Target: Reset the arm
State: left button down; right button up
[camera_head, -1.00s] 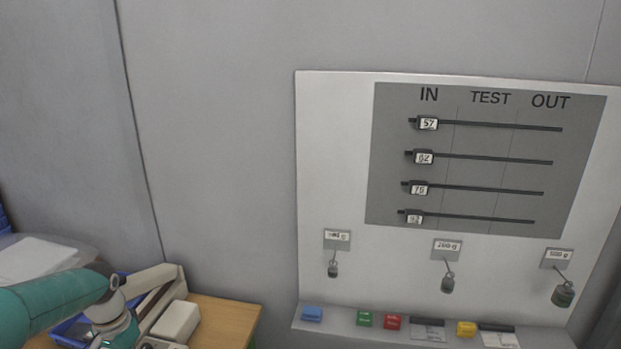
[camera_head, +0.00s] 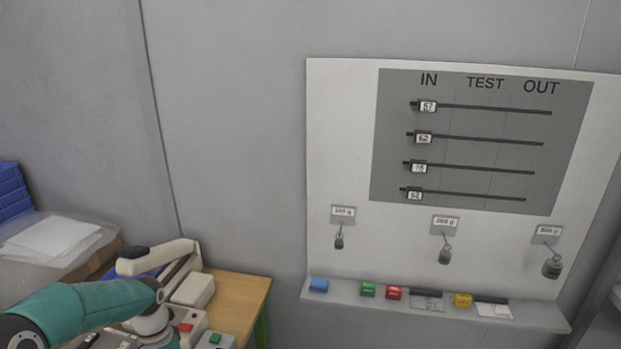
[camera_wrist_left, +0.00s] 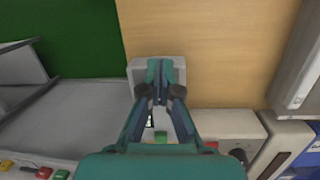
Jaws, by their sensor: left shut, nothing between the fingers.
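My left arm (camera_head: 90,308) comes in from the left in the head view, low over the wooden table. Its gripper is cut off below that view. In the left wrist view my left gripper (camera_wrist_left: 159,72) is shut and empty, above a light grey button box (camera_wrist_left: 135,68). A green button (camera_wrist_left: 161,137) shows between its finger links. The same box shows a green button (camera_head: 215,338) in the head view. Beside it is a box with a red button (camera_head: 184,327). A beige lever arm (camera_head: 160,257) stands raised and tilted behind. My right gripper is out of view.
The wooden table (camera_head: 243,297) is bare along its right side. A box with white sheets (camera_head: 55,238) and blue bins (camera_head: 12,190) stand at left. A wall board (camera_head: 330,130) carries sliders, hanging weights and a shelf (camera_head: 400,312) with colored blocks.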

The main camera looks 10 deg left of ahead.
pick_arm(q)
jog(key=s+d+f+n+t+h, duration=0.1)
jog(key=s+d+f+n, duration=0.1)
jog(key=s+d+f, duration=0.6)
jog(key=s+d+f+n+t+h, duration=0.1)
jog(key=s+d+f+n+h, duration=0.1)
jog(key=s+d+f, duration=0.7)
jog(key=shift+d+f, duration=0.5)
jog(key=shift+d, duration=2.5)
jog(key=shift+s, duration=0.1)
jog(key=shift+s, duration=0.15)
